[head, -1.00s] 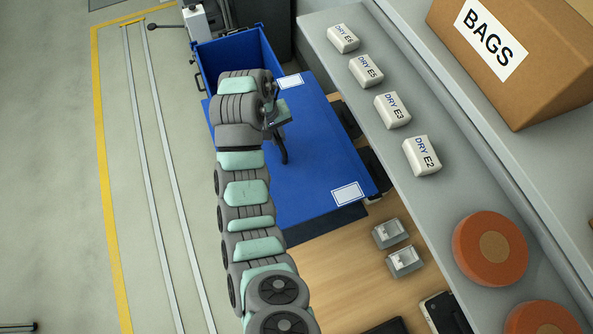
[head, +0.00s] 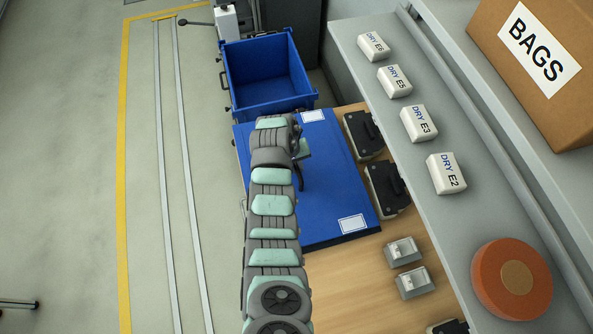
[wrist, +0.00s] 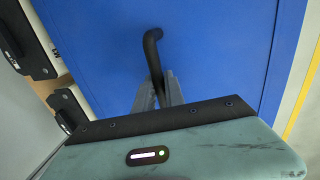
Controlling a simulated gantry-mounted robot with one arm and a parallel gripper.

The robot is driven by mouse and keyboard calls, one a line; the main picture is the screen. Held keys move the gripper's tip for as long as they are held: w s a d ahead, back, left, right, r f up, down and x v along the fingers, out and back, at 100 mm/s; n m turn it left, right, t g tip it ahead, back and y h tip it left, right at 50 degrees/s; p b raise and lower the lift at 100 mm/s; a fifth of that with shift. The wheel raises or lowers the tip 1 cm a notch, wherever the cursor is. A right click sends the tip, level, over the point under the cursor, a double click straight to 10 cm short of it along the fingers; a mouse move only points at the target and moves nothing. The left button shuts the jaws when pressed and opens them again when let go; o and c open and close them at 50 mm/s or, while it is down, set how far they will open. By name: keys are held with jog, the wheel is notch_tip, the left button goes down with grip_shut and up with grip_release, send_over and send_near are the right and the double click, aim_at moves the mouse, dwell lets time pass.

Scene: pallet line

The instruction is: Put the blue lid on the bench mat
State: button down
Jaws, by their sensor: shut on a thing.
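The blue lid (head: 335,195) is a flat panel with white labels and a black handle (wrist: 152,50). My gripper (head: 300,165) is shut on this handle; its fingers also show in the wrist view (wrist: 158,95). The lid lies over the wooden bench, nearer me than the open blue crate. The lid also fills much of the wrist view (wrist: 215,60). The bench mat is hidden or nearly so beneath the lid; I cannot tell whether the lid touches it.
The open blue crate (head: 233,78) stands behind the lid. Black cases (head: 385,188) and small grey boxes (head: 402,251) sit on the bench (head: 350,285) right of the lid. A grey shelf (head: 440,215) with white DRY packets overhangs at right.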

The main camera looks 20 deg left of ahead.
jog(key=shift+f, duration=1.9)
jog(key=c, duration=1.4)
grip_release()
